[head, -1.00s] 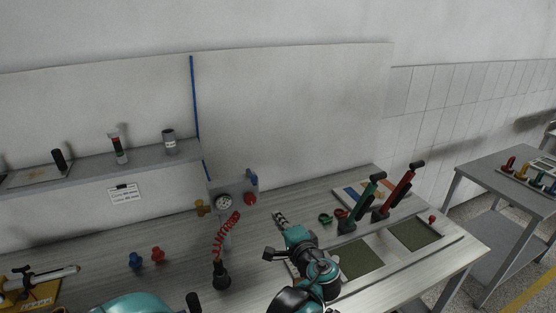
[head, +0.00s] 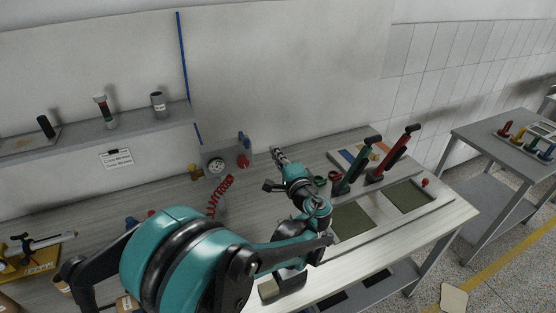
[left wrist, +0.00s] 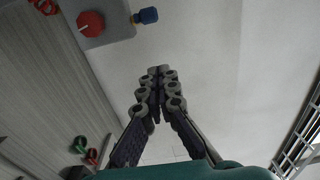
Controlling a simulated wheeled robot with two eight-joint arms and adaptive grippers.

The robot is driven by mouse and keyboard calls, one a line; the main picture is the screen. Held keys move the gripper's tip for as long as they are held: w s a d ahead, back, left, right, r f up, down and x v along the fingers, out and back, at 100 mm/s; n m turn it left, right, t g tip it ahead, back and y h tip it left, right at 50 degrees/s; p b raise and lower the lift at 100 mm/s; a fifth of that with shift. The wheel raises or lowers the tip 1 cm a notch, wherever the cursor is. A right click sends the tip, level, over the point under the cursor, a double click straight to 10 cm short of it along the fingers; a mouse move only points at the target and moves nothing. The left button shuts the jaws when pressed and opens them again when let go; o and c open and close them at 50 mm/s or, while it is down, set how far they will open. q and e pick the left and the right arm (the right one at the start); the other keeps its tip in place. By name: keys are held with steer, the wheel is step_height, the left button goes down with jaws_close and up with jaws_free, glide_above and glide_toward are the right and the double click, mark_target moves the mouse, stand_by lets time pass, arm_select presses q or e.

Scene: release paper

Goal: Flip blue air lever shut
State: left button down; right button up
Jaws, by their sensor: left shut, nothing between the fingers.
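The blue air lever (head: 246,143) is at the upper right of a small grey air unit (head: 214,154) on the workbench. It also shows as a blue knob at the top of the left wrist view (left wrist: 148,15), beside a red knob (left wrist: 90,23). My left gripper (head: 277,153) is to the right of the lever, apart from it. In the left wrist view its fingers (left wrist: 158,72) are closed together with nothing between them, below the blue knob. My right gripper is not in view.
The air unit has a round gauge (head: 217,166) and a red coiled hose (head: 219,196). Green-handled (head: 356,165) and red-handled (head: 393,154) levers stand right of my left gripper. A shelf (head: 90,134) with small items is at the left.

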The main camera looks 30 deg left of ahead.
mark_target(244, 139)
arm_select(q)
steer(key=w+a, duration=0.1)
steer(key=a, duration=0.6)
steer(key=shift+b, duration=0.45)
